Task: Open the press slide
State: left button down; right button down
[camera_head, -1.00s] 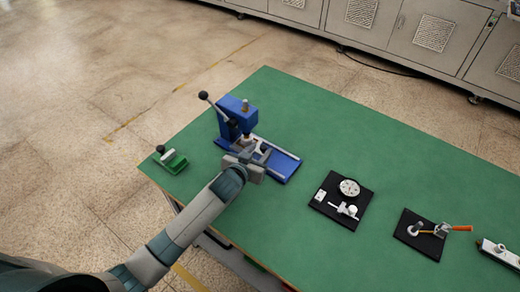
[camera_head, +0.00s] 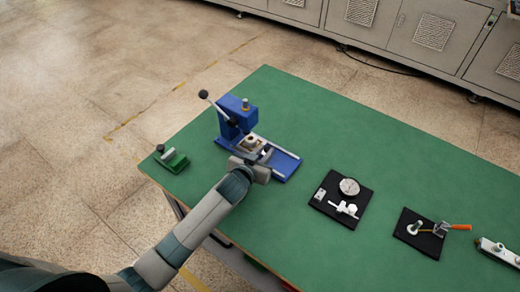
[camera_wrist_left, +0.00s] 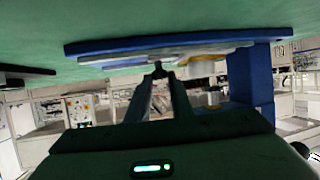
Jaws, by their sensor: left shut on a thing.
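The blue press (camera_head: 236,116) stands near the table's far left, with a black-knobbed lever (camera_head: 204,95) tilted up to the left. Its blue base with pale rails (camera_head: 284,165) runs toward the right front. A pale block with a dark opening (camera_head: 250,144) sits under the press head. My left gripper (camera_head: 264,158) is low over the base, in front of the press. In the left wrist view, its fingers (camera_wrist_left: 158,76) are shut on a small dark knob-like handle (camera_wrist_left: 157,67) beside the rails. The gripper hides part of the slide. My right gripper is not in view.
A small green fixture (camera_head: 171,159) stands left of the press. To the right are a black mat with a round part (camera_head: 322,205), another black mat with an orange-handled tool (camera_head: 418,244), and a pale bar (camera_head: 497,251). The green table behind these is clear.

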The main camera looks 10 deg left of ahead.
pick_arm(q)
jog(key=s+d, duration=0.1)
jog(key=d, duration=0.3)
jog(key=s+d, duration=0.1)
jog(key=d, duration=0.1)
jog(key=shift+s+d, duration=0.25)
jog(key=shift+s, duration=0.05)
jog(key=c, duration=1.6)
grip_release()
jog(key=shift+o, duration=0.2)
jog(key=shift+s+a+r, duration=0.1)
jog(key=b+v, duration=0.2)
jog(key=v, duration=1.5)
jog(key=shift+b, duration=0.35)
jog(key=shift+s, duration=0.15)
